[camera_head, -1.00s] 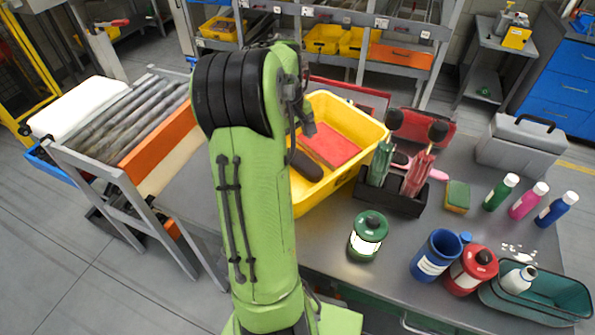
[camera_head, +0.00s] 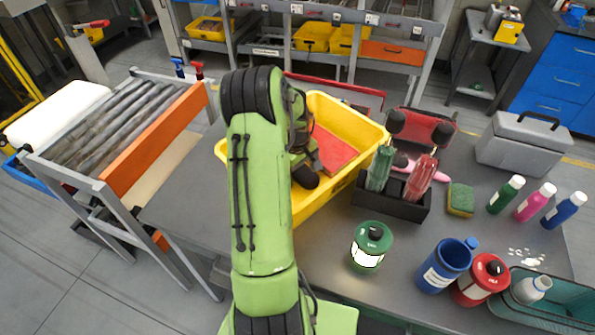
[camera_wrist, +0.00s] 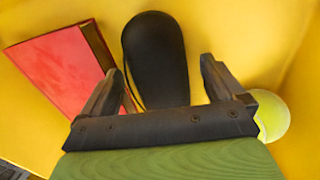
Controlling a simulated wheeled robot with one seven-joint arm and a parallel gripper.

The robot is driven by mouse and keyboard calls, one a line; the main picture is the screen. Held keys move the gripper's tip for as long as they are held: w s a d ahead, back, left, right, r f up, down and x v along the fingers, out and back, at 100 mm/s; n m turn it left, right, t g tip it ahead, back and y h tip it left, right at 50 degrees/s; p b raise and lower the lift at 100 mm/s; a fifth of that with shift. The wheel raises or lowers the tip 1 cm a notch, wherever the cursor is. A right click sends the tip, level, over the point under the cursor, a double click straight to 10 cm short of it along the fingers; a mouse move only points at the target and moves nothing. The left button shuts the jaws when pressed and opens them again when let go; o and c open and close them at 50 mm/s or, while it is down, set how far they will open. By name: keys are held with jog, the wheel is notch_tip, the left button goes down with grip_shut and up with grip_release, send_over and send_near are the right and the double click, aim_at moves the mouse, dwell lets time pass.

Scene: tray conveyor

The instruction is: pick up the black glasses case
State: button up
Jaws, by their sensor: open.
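The black glasses case (camera_wrist: 156,55) lies in the yellow bin (camera_head: 352,186). It is a smooth, rounded, elongated shape in the wrist view. In the head view only a dark end of the case (camera_head: 308,180) shows below my wrist. My gripper (camera_wrist: 160,72) is open above the case, one finger on each side of it. The left finger is close to both the case and the red book (camera_wrist: 62,70); I cannot tell whether they touch. A gap shows between the right finger and the case.
A yellow-green tennis ball (camera_wrist: 271,116) lies right of my gripper, partly hidden by it. The bin's yellow walls surround these things. A dark caddy with bottles (camera_head: 400,207) stands right of the bin, and a green canister (camera_head: 371,246) stands in front.

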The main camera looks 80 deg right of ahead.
jog(key=c, duration=1.2)
